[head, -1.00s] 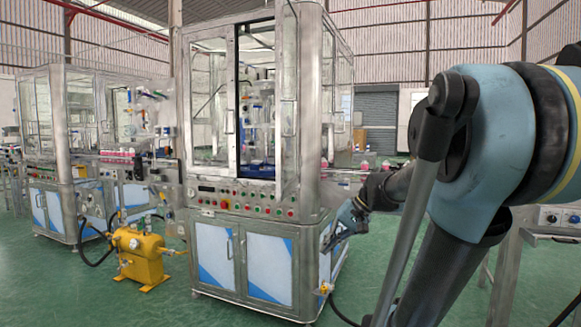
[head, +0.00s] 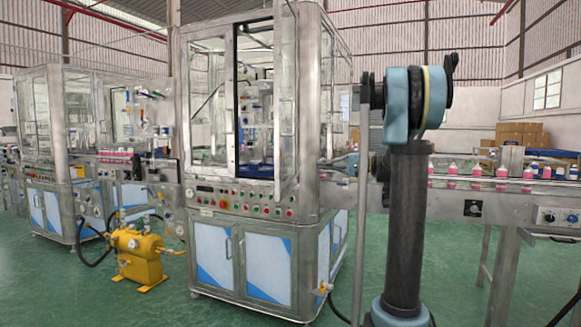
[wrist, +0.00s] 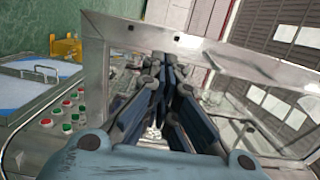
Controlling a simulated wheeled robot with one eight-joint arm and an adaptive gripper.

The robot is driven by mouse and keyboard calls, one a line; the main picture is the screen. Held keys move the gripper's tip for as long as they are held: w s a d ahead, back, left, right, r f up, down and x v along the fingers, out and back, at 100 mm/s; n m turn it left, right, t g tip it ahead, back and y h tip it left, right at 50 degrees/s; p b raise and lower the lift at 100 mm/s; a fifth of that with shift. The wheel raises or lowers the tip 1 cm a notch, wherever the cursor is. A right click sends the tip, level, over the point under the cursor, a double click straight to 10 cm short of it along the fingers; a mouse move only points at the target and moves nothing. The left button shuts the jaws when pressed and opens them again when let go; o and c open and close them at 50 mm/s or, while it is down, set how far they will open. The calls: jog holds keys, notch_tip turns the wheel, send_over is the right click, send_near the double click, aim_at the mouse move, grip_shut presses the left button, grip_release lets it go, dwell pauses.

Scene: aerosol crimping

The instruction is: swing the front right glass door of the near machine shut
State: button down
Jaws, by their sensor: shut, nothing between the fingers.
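The near machine (head: 245,215) stands in the middle of the head view, a steel cabinet with glazed upper walls. Its front right glass door (head: 286,150) stands open, swung out towards me and seen at a narrow angle. The dark-edged doorway (head: 237,120) beside it shows the inside. My gripper (wrist: 169,64) is shut and empty in the wrist view, its dark fingers together. A metal-framed glass panel (wrist: 122,32) lies around and beyond the fingers; I cannot tell whether they touch it. In the head view my arm stands right of the machine, and the gripper is not clearly visible there.
Red and green buttons (head: 240,205) line the machine's front ledge. A yellow unit (head: 138,255) stands on the floor at front left. A conveyor (head: 480,183) with pink-filled bottles runs to the right. A second machine (head: 75,150) stands at left. Green floor in front is clear.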

aim_at(281, 162)
jog(key=w+a, duration=0.1)
jog(key=a, duration=0.8)
jog(key=w+a, duration=0.1)
jog(key=a, duration=0.3)
jog(key=shift+w+a+r, duration=0.15)
jog(key=shift+w+a, duration=0.1)
jog(key=shift+w, duration=0.1)
jog(key=shift+a, duration=0.1)
